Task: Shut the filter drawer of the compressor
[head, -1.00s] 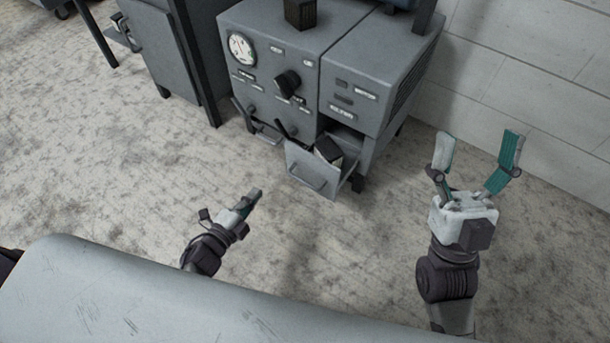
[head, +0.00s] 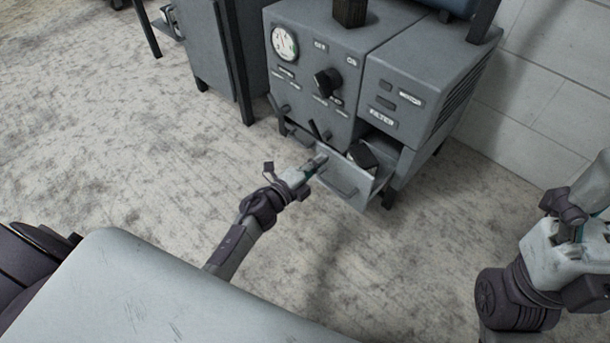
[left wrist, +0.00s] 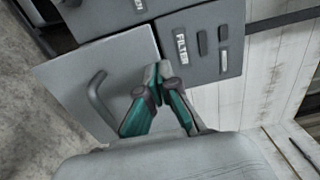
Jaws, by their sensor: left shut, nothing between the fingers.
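The grey compressor (head: 318,75) stands ahead with its gauge and knob facing me. Its filter drawer (head: 345,182) is pulled out at the lower right, with a dark block (head: 362,156) inside. My left gripper (head: 318,162) is shut and empty, its tips at the left part of the drawer front in the head view. In the left wrist view the gripper (left wrist: 155,80) is in front of the drawer's front panel (left wrist: 122,62), beside the bar handle (left wrist: 100,98); contact cannot be told. My right gripper (head: 585,200) is at the right edge, its fingertips partly cut off.
A grey cabinet (head: 207,45) with dark legs stands left of the compressor. A white wall (head: 545,95) is at the right. Small levers stick out at the compressor's lower front, left of the drawer. The floor (head: 120,170) in front is clear.

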